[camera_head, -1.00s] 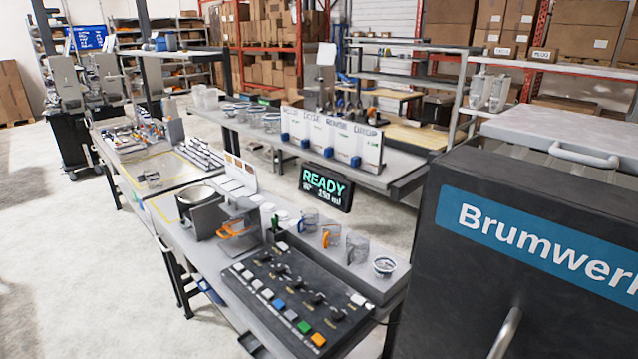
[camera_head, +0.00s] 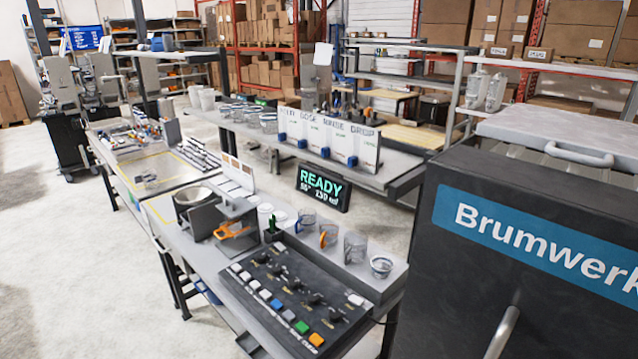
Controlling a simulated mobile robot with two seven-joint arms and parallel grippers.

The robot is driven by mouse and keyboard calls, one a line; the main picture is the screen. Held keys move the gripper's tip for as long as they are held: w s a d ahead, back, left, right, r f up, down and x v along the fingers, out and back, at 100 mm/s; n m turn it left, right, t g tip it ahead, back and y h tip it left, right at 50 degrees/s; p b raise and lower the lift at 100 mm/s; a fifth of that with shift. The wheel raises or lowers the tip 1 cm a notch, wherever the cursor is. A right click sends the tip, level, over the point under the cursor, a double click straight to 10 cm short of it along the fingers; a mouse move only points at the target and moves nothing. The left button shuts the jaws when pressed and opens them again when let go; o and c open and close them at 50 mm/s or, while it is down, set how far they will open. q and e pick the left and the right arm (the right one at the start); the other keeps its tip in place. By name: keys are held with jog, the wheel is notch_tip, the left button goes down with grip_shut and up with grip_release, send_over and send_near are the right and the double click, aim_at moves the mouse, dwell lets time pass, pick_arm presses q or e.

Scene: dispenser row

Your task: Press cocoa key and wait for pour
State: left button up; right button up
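A black key panel (camera_head: 292,297) lies on the front bench. Along its front edge runs a row of keys: several white or grey ones, a blue key (camera_head: 276,304), a green key (camera_head: 301,327) and an orange key (camera_head: 316,340). Several black knobs stand behind them. The key labels are too small to read, so I cannot tell which key is cocoa. A display (camera_head: 323,187) behind the bench reads READY, with smaller figures below. Clear mugs, one with an orange handle (camera_head: 328,237), stand on a grey ledge behind the panel. Neither of my grippers is in view.
A large dark Brumwerk machine (camera_head: 530,250) fills the right side, close to the panel. Open floor (camera_head: 60,270) lies at left.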

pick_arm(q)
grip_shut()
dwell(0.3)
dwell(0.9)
